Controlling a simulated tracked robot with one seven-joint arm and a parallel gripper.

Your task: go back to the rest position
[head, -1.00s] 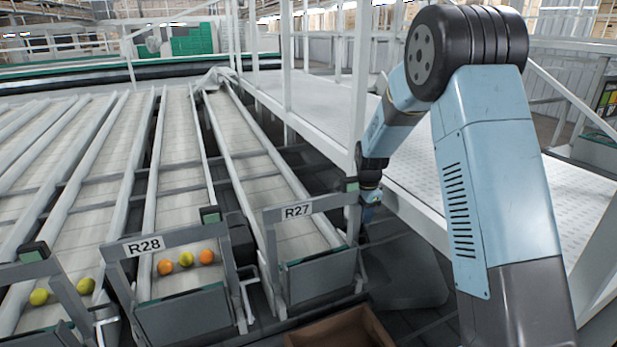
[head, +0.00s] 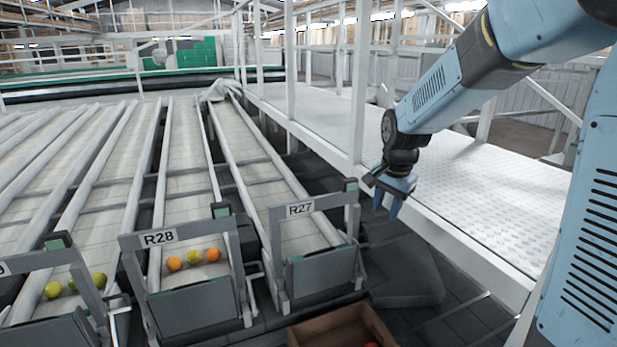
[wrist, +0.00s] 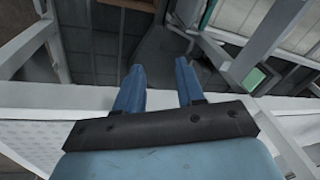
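My gripper (head: 387,205) hangs from my blue arm in the head view, right of the R27 chute and beside the edge of the white walkway. Its two blue fingers point down. In the wrist view my gripper (wrist: 158,80) shows its fingers apart, with nothing between them. It touches nothing that I can see.
The R27 chute (head: 315,272) is empty at its end. A brown box (head: 325,333) stands on the floor below. The raised walkway (head: 480,190) and white posts lie close to my arm.

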